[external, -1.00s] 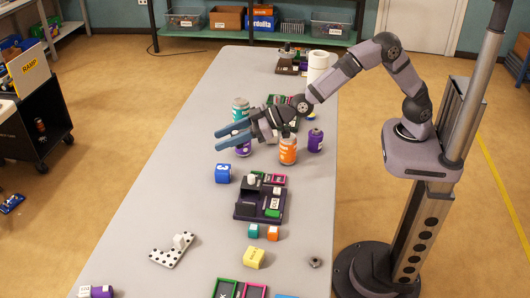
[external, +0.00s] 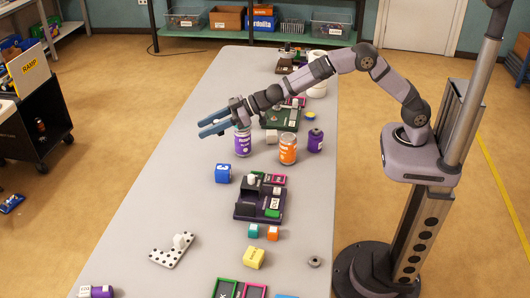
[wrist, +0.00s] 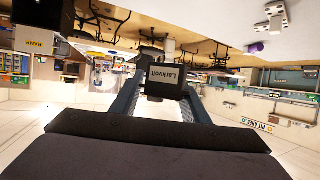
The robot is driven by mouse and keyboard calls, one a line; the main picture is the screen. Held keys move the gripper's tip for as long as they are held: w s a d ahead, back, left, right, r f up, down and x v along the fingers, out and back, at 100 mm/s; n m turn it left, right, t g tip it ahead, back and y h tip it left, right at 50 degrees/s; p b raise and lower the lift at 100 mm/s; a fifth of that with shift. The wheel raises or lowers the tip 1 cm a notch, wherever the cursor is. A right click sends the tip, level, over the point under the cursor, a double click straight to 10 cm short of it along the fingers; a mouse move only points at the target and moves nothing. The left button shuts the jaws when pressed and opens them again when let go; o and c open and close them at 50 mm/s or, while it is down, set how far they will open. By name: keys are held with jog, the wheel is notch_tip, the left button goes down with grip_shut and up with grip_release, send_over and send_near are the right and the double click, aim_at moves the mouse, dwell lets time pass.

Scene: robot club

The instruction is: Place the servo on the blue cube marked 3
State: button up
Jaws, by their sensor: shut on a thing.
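The blue cube (external: 222,173) with a white mark stands on the grey table, left of the purple tray. My gripper (external: 207,127) is above the table, beyond the cube and up from it in the picture, with its fingers pointing left. In the wrist view my gripper (wrist: 160,92) is shut on a small black block with a pale printed label, the servo (wrist: 168,80). The servo cannot be made out between the fingers in the external view. The cube is not seen in the wrist view.
A purple can (external: 243,145) stands just under my gripper. An orange can (external: 288,149) and another purple can (external: 315,140) stand to its right. A purple tray (external: 245,211) is right of the cube. The table left of the cube is clear.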

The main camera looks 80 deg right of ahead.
aim_at(223, 173)
jog(key=shift+a+f+p, duration=0.15)
jog(key=shift+f+p, duration=0.45)
jog(key=shift+f, duration=6.8)
jog(key=shift+f, duration=0.15)
jog(key=shift+f, duration=0.1)
jog(key=o, duration=1.1)
jog(key=shift+s, duration=0.1)
jog(key=shift+c, duration=0.2)
jog(key=shift+r, duration=0.2)
